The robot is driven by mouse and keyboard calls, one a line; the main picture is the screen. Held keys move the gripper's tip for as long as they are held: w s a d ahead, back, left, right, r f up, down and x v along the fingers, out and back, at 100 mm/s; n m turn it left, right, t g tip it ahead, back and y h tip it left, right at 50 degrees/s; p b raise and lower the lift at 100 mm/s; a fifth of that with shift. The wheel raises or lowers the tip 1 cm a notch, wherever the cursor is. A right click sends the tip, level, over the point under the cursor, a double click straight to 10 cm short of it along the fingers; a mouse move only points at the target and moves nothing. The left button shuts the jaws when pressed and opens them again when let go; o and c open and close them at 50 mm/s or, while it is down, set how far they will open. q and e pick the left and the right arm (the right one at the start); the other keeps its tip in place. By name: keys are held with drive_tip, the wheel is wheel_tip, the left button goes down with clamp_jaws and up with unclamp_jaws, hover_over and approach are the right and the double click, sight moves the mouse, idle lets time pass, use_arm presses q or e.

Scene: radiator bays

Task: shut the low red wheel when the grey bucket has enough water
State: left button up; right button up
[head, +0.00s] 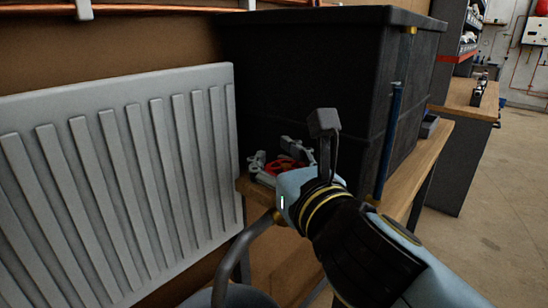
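The low red wheel (291,164) shows in part at the foot of a large black tank (300,80), among grey metal parts. My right gripper (308,140) is at the wheel, with one grey finger standing up clear to its right. Its fingers look spread, and the other finger is hard to tell from the metal parts. I cannot tell whether it touches the wheel. A grey rim at the bottom edge looks like the grey bucket (240,297), mostly cut off. Its water level is not visible. A grey curved tube (241,247) runs down towards it from a brass fitting (277,216). My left gripper is not in view.
A white ribbed radiator (120,180) stands on the left. The tank sits on a wooden bench (428,150) and has a blue upright tube (389,140) on its side. Copper pipes (150,8) run along the wall above. Open floor (505,200) lies to the right.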

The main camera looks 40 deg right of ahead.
drive_tip(key=shift+f, duration=0.15)
clamp_jaws()
drive_tip(key=shift+s+a+f+n+g+y+b, duration=0.2)
drive_tip(key=shift+a+n+y+b, duration=0.45)
drive_tip(key=shift+n+y, duration=1.5)
drive_tip(key=shift+w+a+r+n+g+y+b, duration=0.2)
drive_tip(key=shift+a+n+y+b, duration=0.75)
drive_tip(key=shift+y, duration=1.95)
drive_tip(key=shift+s+a+f+n+g+y+b, duration=0.25)
drive_tip(key=shift+n+y+b, duration=0.2)
drive_tip(key=shift+n+y, duration=1.85)
drive_tip(key=shift+r+g+y, duration=0.1)
drive_tip(key=shift+g+y, duration=0.15)
drive_tip(key=shift+y, duration=0.3)
